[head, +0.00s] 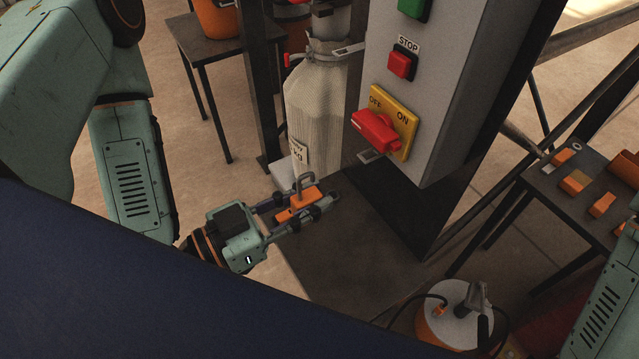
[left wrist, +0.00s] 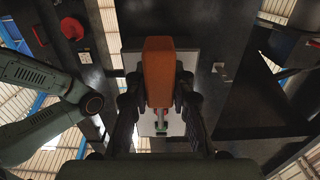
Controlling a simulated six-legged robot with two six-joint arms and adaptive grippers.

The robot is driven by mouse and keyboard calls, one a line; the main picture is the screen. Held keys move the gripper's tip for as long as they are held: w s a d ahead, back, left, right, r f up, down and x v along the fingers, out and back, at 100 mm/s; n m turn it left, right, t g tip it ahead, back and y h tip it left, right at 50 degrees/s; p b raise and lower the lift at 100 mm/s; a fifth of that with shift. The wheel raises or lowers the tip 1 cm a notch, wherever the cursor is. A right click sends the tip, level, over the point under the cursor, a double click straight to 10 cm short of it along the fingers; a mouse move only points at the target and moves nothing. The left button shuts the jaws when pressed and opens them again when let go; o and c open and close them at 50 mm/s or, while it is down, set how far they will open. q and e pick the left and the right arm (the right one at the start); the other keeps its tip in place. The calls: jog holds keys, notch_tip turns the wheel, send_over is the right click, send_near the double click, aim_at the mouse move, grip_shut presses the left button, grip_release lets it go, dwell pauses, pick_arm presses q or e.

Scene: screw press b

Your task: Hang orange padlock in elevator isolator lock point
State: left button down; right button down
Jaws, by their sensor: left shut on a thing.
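The orange padlock (head: 300,205) has a grey metal shackle standing up from its body. My left gripper (head: 308,203) is shut on the padlock body, one finger on each side, and holds it in the air. In the left wrist view the orange padlock (left wrist: 158,72) sits between the two dark fingers. The isolator is a red rotary handle (head: 376,131) on a yellow OFF/ON plate (head: 403,119), on the grey control box (head: 440,110). A small metal tab (head: 371,155) sticks out below the handle, to the upper right of the padlock and apart from it. My right gripper is out of view.
A red STOP button (head: 402,63) is above the isolator. A pale sack (head: 318,105) hangs behind the padlock, left of the box. A dark table (head: 545,205) with orange blocks stands at right. A white-topped round container (head: 450,320) is at the lower right.

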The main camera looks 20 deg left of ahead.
pick_arm(q)
jog(key=shift+b+x, duration=0.95)
jog(key=shift+x, duration=1.45)
jog(key=shift+r, duration=0.1)
jog(key=shift+w+d, duration=0.25)
jog(key=shift+x, duration=1.05)
jog(key=shift+w, duration=0.1)
jog(key=shift+p, duration=0.5)
jog(key=shift+w+d, duration=0.1)
jog(key=shift+d, duration=0.1)
